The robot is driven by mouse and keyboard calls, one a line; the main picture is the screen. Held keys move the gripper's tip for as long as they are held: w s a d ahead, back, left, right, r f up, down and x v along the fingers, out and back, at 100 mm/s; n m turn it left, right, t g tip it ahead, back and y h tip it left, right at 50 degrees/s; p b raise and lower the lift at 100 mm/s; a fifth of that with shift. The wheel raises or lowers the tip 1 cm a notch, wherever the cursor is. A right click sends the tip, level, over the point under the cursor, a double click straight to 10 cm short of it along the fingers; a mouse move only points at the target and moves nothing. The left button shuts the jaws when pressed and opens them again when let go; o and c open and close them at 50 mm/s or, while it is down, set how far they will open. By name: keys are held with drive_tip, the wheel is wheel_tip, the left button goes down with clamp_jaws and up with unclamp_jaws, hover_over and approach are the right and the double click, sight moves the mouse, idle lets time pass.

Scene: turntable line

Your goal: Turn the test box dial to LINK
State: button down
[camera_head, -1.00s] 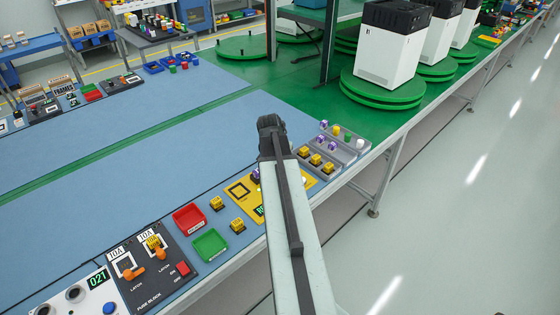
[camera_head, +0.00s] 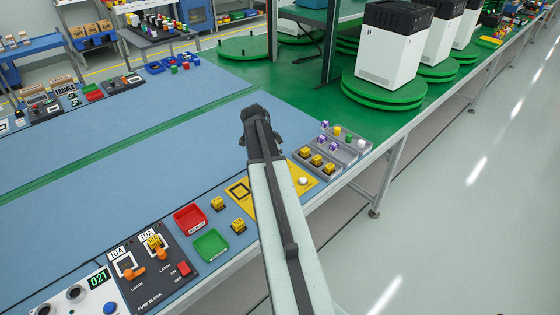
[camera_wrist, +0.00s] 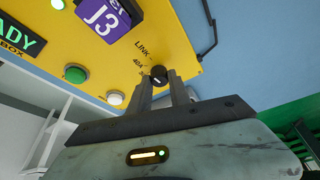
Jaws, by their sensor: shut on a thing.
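The yellow test box (camera_head: 313,184) lies on the blue bench, partly hidden by my arm in the head view. In the wrist view its yellow face (camera_wrist: 185,55) fills the upper part. The black dial (camera_wrist: 158,73) sits near its edge, beside the printed LINK and 40A marks. My gripper (camera_wrist: 160,81) is shut on the dial, one finger on each side. The dial's pointer is too small and covered to read surely. A purple J3 block (camera_wrist: 103,17) sits on the box. In the head view the dial and fingertips are hidden behind my arm.
A green button (camera_wrist: 75,74) and a white button (camera_wrist: 115,98) are close to the fingers. A grey tray (camera_head: 352,156) with coloured blocks stands right of the box. Red (camera_head: 190,217) and green (camera_head: 211,245) bins and two yellow fuses are at its left.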

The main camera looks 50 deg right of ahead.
drive_tip(key=shift+m, duration=0.6)
drive_tip(key=shift+y, duration=0.3)
drive_tip(key=c, duration=1.2)
unclamp_jaws()
drive_tip(key=p+v, duration=0.7)
drive_tip(key=shift+w+a+r, duration=0.2)
drive_tip(key=shift+w+r, duration=0.05)
